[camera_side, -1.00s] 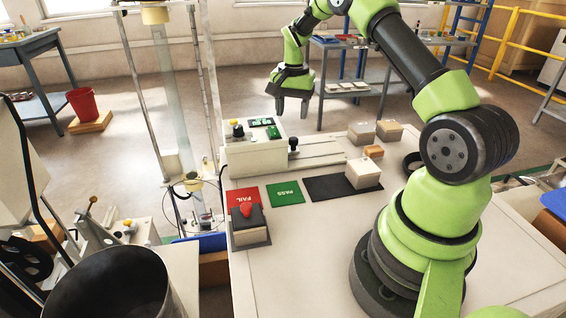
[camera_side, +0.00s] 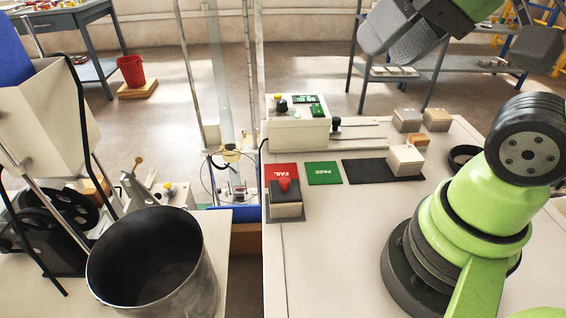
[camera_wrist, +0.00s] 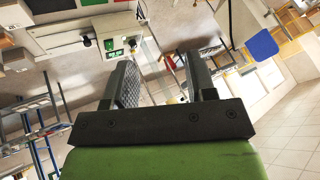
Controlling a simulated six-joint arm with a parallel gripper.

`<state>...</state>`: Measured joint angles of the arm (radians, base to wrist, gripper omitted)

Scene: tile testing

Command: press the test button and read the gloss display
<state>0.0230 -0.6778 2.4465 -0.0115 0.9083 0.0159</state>
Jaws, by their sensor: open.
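The gloss tester is a cream box (camera_side: 297,133) at the far left of the bench. Its top carries a small green display (camera_side: 306,99), whose marks are too small to read, a green piece (camera_side: 318,111) beside it, and black and yellow knobs. Which part is the test button, I cannot tell. The tester also shows in the wrist view (camera_wrist: 86,33). My gripper (camera_side: 397,36) is high at the upper right in the side view, above and apart from the tester. Its fingers (camera_wrist: 160,75) are spread and empty in the wrist view.
A red-topped button box (camera_side: 285,204) stands by the red FAIL pad (camera_side: 281,170) and green PASS pad (camera_side: 324,173). A cream block (camera_side: 405,161) sits on a black mat (camera_side: 362,172). More blocks (camera_side: 407,121) stand behind.

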